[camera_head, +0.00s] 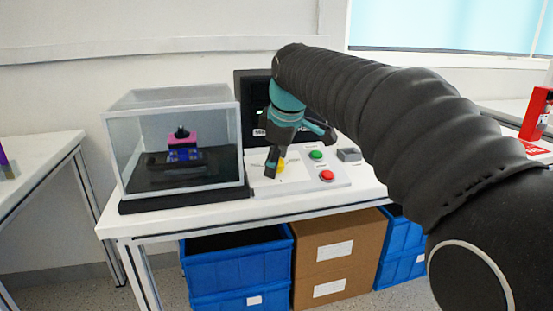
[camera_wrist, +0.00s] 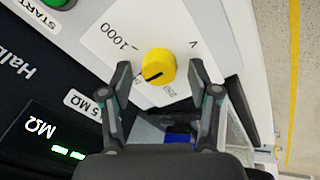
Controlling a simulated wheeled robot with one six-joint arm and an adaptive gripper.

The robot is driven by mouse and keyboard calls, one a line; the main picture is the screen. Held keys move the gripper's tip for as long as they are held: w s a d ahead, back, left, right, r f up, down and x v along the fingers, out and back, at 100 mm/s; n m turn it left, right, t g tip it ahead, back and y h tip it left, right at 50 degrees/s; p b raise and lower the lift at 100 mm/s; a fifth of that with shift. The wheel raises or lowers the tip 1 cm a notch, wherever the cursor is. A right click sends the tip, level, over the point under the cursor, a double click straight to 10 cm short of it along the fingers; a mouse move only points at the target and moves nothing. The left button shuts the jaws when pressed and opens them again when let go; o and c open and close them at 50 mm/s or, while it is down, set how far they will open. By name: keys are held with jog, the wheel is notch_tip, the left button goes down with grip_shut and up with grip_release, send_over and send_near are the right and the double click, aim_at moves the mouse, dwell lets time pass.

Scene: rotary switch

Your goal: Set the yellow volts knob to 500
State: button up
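The yellow knob (camera_wrist: 158,65) is on a white panel (camera_head: 255,184). A dark line on the knob's face points to the lower left in the wrist view, toward a mostly hidden marking. The "1000" label (camera_wrist: 121,38) is at the knob's upper left and a "V" (camera_wrist: 193,43) at its upper right; other markings below are too small to read. My gripper (camera_wrist: 160,70) is open, with one fingertip on each side of the knob and visible gaps. In the head view the knob (camera_head: 281,166) is partly hidden behind my gripper (camera_head: 272,168).
A green button (camera_head: 316,155) and a red button (camera_head: 327,175) are to the right on the panel. A clear case (camera_head: 215,130) with a pink and blue device stands close on the left. A dark display box (camera_head: 248,90) stands behind. Blue bins (camera_head: 235,262) are below.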

jog(key=v, duration=1.2)
jog(key=shift+s+f, duration=0.1)
jog(key=s+d+f+m, duration=0.5)
jog(key=s+f, duration=0.3)
jog(key=f, duration=0.1)
jog(key=s+d+f+m+t+h, duration=0.1)
jog(key=s+d+f+m, duration=0.3)
jog(key=s+f, duration=0.4)
jog(key=s+d+f+m, duration=0.5)
jog(key=s+f, duration=0.3)
jog(key=f, duration=0.2)
jog(key=shift+d+m+h, duration=0.3)
jog(key=shift+d+h, duration=0.1)
jog(key=shift+d, duration=0.1)
dwell(1.3)
